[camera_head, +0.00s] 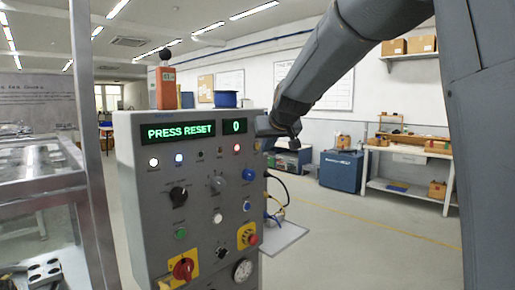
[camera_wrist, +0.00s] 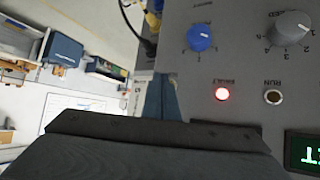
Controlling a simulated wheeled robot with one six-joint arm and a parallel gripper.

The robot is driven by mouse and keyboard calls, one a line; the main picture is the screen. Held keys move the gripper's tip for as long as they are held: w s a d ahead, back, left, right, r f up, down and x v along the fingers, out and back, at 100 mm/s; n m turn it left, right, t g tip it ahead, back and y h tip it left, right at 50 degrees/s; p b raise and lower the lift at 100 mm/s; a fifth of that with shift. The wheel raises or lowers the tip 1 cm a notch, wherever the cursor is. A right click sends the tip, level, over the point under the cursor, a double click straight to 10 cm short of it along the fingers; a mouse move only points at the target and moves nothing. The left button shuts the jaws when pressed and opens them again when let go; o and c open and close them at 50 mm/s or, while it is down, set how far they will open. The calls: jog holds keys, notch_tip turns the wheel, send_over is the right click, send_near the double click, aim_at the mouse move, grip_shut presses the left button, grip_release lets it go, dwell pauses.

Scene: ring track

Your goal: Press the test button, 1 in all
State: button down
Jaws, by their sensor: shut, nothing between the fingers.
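A grey control panel (camera_head: 205,205) stands in the head view. Its green display (camera_head: 180,131) reads PRESS RESET, and the small display (camera_head: 234,127) reads 0. Below the lamps and knobs is a row with a green button (camera_head: 180,233), a white button (camera_head: 217,218) and a blue button (camera_head: 246,206). Their labels are too small to read, so I cannot tell which is the test button. My gripper (camera_wrist: 161,97) is shut and empty. In the head view it is by the panel's upper right edge, partly hidden; contact cannot be told.
The red FAULT lamp (camera_wrist: 222,94) is lit; the RUN lamp (camera_wrist: 273,97) is dark. A red emergency stop (camera_head: 251,238) and red rotary switch (camera_head: 183,268) sit low on the panel. A metal-framed machine (camera_head: 40,185) stands left. Open floor (camera_head: 350,240) lies right.

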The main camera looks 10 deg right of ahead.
dwell(0.4)
jog(key=shift+w+a+p, duration=0.25)
jog(key=shift+w+p, duration=0.05)
jog(key=shift+w, duration=0.1)
jog(key=shift+w+a+p, duration=0.25)
jog(key=shift+w+p, duration=0.05)
dwell(0.7)
jog(key=shift+s+d, duration=0.1)
dwell(0.3)
jog(key=shift+s+d+b, duration=0.4)
jog(key=shift+s+b, duration=0.15)
jog(key=shift+b, duration=0.2)
jog(key=shift+s, duration=0.1)
jog(key=shift+s+d+b, duration=0.75)
jog(key=shift+s+b, duration=0.25)
jog(key=shift+s+d+b, duration=0.7)
jog(key=shift+s+b, duration=0.25)
jog(key=shift+b, duration=0.05)
